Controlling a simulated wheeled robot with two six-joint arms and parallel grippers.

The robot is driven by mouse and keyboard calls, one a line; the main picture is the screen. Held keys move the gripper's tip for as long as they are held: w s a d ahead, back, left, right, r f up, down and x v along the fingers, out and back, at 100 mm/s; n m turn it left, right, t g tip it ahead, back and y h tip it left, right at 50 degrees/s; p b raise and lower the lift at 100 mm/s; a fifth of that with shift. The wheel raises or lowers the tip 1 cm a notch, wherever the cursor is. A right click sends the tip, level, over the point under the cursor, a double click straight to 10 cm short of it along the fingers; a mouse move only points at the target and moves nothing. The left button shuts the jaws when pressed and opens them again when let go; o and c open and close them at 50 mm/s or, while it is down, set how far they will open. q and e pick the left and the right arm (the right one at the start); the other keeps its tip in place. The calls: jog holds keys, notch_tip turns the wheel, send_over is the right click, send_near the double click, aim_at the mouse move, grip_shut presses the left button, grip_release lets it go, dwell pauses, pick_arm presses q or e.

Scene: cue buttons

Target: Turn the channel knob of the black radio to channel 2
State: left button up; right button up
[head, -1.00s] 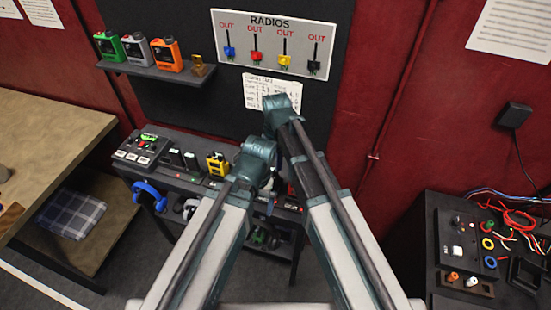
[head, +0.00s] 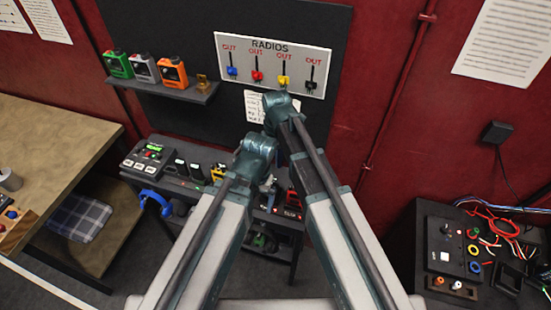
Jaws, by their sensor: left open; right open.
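Small dark upright units (head: 181,167) stand on the black bench, left of a yellow radio (head: 218,172). I cannot tell whether one of them is the black radio, and no channel knob can be made out. My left gripper (head: 269,186) is open over the right part of the bench, largely hidden by its wrist. It seems to hold nothing. My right gripper (head: 281,157) is open and higher up, in front of the dark wall panel, mostly hidden behind its own arm. A red radio (head: 293,200) is partly hidden by my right arm.
Green (head: 117,64), grey (head: 144,68) and orange (head: 173,72) radios stand on a wall shelf (head: 160,90). A RADIOS board (head: 270,48) has coloured tags under OUT labels. A charger-like box (head: 147,157) and blue headphones (head: 153,198) are at the bench's left. A wooden table (head: 60,140) stands left.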

aim_at(275, 181)
notch_tip(275, 181, down, 14)
jog(key=m+b, duration=1.3)
jog(key=b, duration=0.1)
jog(key=shift+w+a, duration=0.1)
jog(key=shift+w, duration=0.05)
jog(key=shift+c, duration=0.2)
grip_shut()
